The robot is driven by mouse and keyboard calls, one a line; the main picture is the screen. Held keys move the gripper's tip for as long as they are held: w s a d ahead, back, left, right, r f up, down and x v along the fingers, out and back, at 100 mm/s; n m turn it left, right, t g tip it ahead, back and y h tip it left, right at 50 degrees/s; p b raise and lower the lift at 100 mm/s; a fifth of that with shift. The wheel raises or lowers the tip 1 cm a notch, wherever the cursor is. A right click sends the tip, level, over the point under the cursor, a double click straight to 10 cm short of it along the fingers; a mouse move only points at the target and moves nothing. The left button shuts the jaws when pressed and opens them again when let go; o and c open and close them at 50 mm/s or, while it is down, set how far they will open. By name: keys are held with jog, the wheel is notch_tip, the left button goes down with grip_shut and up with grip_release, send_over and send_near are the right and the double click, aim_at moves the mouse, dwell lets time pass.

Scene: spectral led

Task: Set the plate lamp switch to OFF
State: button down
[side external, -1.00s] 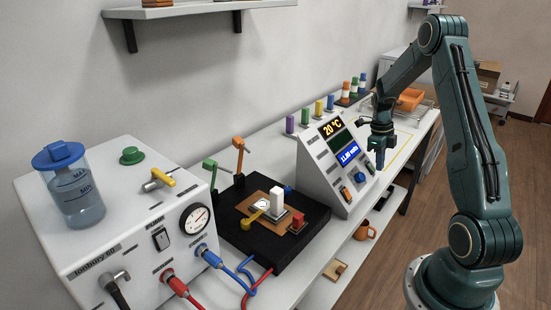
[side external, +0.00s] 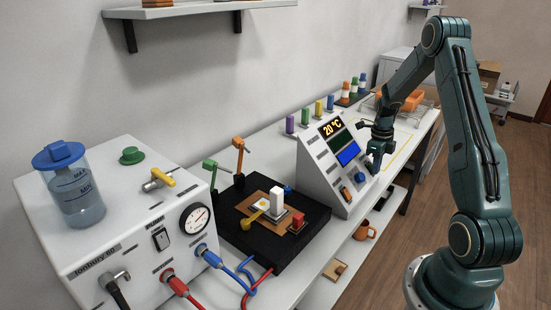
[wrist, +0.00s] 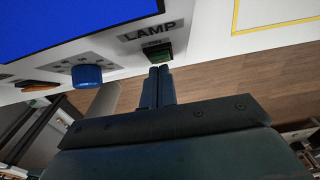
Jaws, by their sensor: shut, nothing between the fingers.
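The lamp switch (wrist: 157,52) is a small green rocker in a dark frame under a LAMP label (wrist: 149,32), on the sloped white console (side external: 322,165). Small lettering above the rocker is too blurred to read surely. My gripper (side external: 375,166) is at the right end of the console's front face. In the wrist view my gripper (wrist: 160,72) is shut and empty, its fingertips right at the lower edge of the switch. I cannot tell whether they touch it. In the side view the gripper hides the switch.
On the console, a blue knob (wrist: 87,76) and an orange rocker (wrist: 40,86) sit left of the lamp switch. The console's blue screen (side external: 348,153) is above them. A black plate (side external: 270,250) with small parts stands left of the console.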

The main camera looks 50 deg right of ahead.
jog(key=shift+f, duration=0.4)
jog(key=shift+r, duration=0.85)
jog(key=shift+s+r, duration=0.1)
jog(key=s+r, duration=0.4)
jog(key=r, duration=0.8)
jog(key=shift+s, duration=0.35)
jog(key=shift+a+r, duration=0.1)
